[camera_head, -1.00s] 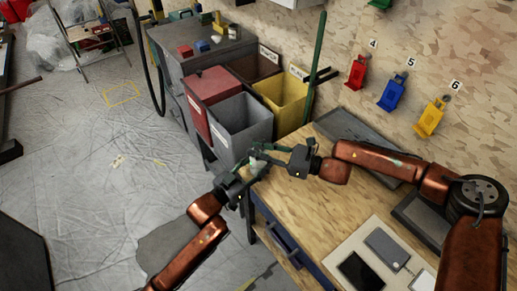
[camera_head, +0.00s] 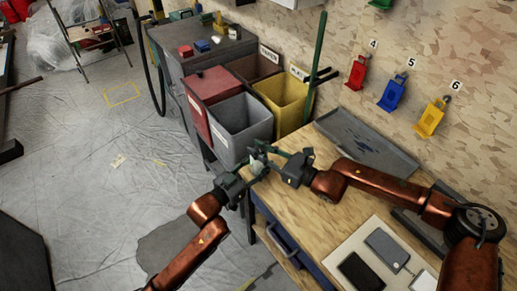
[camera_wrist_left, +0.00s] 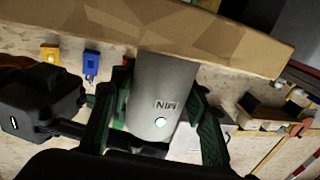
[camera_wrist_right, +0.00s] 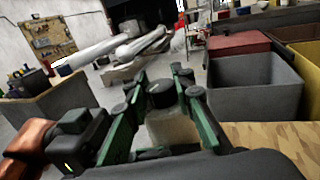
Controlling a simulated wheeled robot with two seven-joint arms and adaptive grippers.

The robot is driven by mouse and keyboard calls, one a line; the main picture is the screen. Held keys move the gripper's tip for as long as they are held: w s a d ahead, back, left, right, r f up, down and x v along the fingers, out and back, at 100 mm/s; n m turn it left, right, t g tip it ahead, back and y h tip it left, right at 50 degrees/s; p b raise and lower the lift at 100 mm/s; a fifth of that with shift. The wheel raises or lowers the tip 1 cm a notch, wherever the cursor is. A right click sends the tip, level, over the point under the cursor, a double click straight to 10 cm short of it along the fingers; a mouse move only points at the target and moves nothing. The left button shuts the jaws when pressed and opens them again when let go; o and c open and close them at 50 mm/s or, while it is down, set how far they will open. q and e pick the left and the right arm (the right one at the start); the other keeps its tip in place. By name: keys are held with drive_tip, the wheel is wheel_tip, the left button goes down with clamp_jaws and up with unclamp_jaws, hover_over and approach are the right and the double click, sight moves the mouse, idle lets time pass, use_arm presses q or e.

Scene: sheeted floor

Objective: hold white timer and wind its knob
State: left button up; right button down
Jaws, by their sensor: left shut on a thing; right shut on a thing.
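The white timer is a pale cylinder with "MIN" lettering and a small green light in the left wrist view (camera_wrist_left: 160,88). In the head view it is a small pale spot (camera_head: 257,157) at the bench's left end, mostly hidden by the fingers. My left gripper (camera_head: 257,168) is shut on its body, with green fingers on both sides. My right gripper (camera_head: 268,153) meets it from the right and is shut on its knob. In the right wrist view a dark round knob (camera_wrist_right: 160,92) and a pale body show between the fingers; the exact contact is unclear.
The wooden bench (camera_head: 300,215) lies below the grippers, with a grey tray (camera_head: 365,142) at its back and a black tablet (camera_head: 361,271) in front. Grey (camera_head: 242,125) and yellow (camera_head: 282,98) bins stand behind. Open floor lies left.

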drive_tip(key=c, duration=1.6)
unclamp_jaws()
drive_tip(key=shift+d, duration=0.1)
drive_tip(key=v, duration=1.1)
drive_tip(key=shift+s+d, duration=0.2)
drive_tip(key=shift+d, duration=0.15)
